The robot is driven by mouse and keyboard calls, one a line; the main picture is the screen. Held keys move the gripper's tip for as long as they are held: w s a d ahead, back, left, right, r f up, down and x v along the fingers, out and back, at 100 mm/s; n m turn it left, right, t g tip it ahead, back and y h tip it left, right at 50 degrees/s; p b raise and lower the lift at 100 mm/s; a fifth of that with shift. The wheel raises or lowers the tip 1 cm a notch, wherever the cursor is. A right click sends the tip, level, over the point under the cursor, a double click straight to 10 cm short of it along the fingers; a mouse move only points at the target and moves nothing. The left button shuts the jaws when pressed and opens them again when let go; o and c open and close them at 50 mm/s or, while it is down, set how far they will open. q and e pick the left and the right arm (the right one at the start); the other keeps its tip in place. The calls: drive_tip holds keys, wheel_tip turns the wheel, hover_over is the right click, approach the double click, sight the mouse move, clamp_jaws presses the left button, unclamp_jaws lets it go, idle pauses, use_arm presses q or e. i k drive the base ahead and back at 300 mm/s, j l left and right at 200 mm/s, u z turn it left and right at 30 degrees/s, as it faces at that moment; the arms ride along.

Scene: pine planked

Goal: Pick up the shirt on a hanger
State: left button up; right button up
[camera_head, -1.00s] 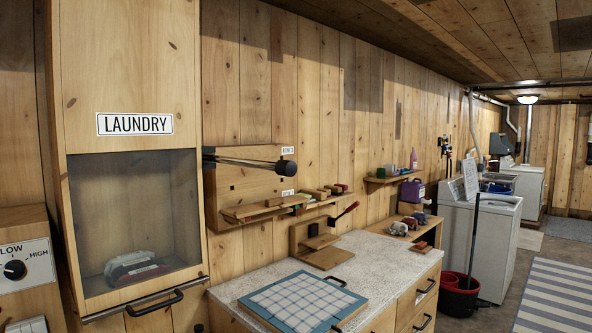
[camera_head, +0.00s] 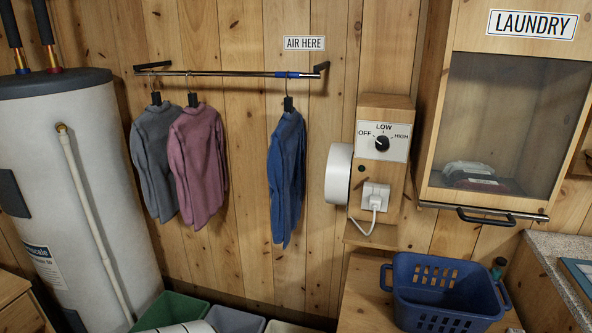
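Three shirts hang on hangers from a dark wall rail (camera_head: 230,74) in the head view. A grey shirt (camera_head: 150,160) is at the left. A pink shirt (camera_head: 199,165) hangs close beside it and overlaps its right edge. A blue shirt (camera_head: 287,178) hangs apart at the right, near the blue-marked part of the rail, under an "AIR HERE" sign (camera_head: 304,43). Each hanger's hook goes up to the rail.
A white tank (camera_head: 80,190) stands at the left. A heater box with a dial (camera_head: 381,143) is right of the blue shirt. A blue basket (camera_head: 440,290) sits below it. Green (camera_head: 172,308) and grey (camera_head: 235,320) bins stand below the shirts. A laundry cabinet (camera_head: 505,110) is at the right.

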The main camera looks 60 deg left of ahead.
sight(286, 155)
drive_tip(key=u, duration=1.9)
